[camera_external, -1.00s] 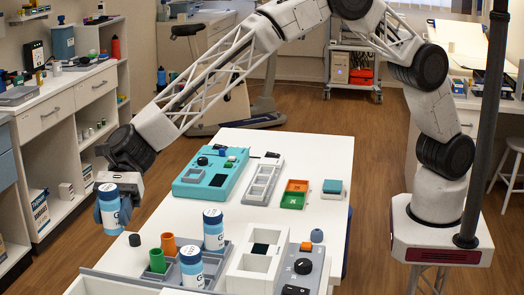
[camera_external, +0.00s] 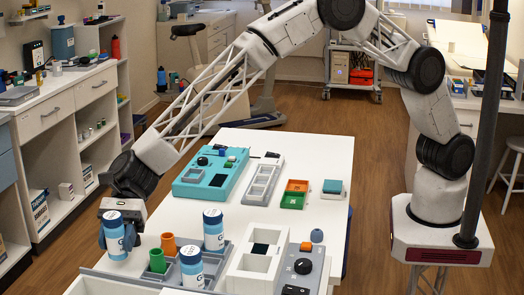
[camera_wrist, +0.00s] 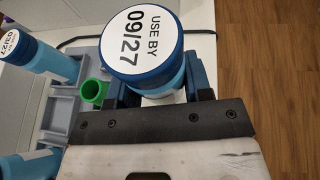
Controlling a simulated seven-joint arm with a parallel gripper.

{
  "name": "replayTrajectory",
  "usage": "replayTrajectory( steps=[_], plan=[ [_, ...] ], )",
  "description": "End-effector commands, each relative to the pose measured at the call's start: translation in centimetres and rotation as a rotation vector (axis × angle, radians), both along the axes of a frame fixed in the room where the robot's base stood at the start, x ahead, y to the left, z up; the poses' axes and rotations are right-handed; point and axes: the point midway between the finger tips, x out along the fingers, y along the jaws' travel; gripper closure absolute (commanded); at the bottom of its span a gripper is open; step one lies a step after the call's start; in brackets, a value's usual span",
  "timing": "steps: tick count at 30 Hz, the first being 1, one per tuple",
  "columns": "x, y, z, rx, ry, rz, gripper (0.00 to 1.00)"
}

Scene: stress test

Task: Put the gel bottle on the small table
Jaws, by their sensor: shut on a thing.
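My gripper (camera_external: 122,222) is shut on a gel bottle (camera_external: 114,243), a blue-and-white bottle with a white top. It holds the bottle upright at the front left of the white table (camera_external: 315,160). In the wrist view the bottle's round lid (camera_wrist: 142,42) reads "USE BY 09/27" and sits between the jaws (camera_wrist: 152,98). The bottle's base is not clearly seen, so I cannot tell whether it touches anything. Two similar bottles, one farther back (camera_external: 213,232) and one nearer (camera_external: 191,267), stand in the grey tray (camera_external: 228,262).
A green cup (camera_external: 157,260) and an orange cup (camera_external: 169,243) stand close to the right of the held bottle. A teal device (camera_external: 205,180), a white rack (camera_external: 262,182) and small coloured boxes (camera_external: 294,193) occupy the table.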

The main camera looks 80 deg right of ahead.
Motion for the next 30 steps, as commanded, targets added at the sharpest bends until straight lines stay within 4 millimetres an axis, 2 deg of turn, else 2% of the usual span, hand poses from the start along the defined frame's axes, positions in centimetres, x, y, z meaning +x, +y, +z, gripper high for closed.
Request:
replayTrajectory(
  steps=[9, 21, 30],
  plan=[
    [0.0, 0.0, -0.3, 0.000, 0.000, 0.000, 0.85],
    [0.0, 0.0, -3.6, 0.000, 0.000, 0.000, 0.85],
    [0.0, 0.0, -3.7, 0.000, 0.000, 0.000, 0.85]
  ],
)
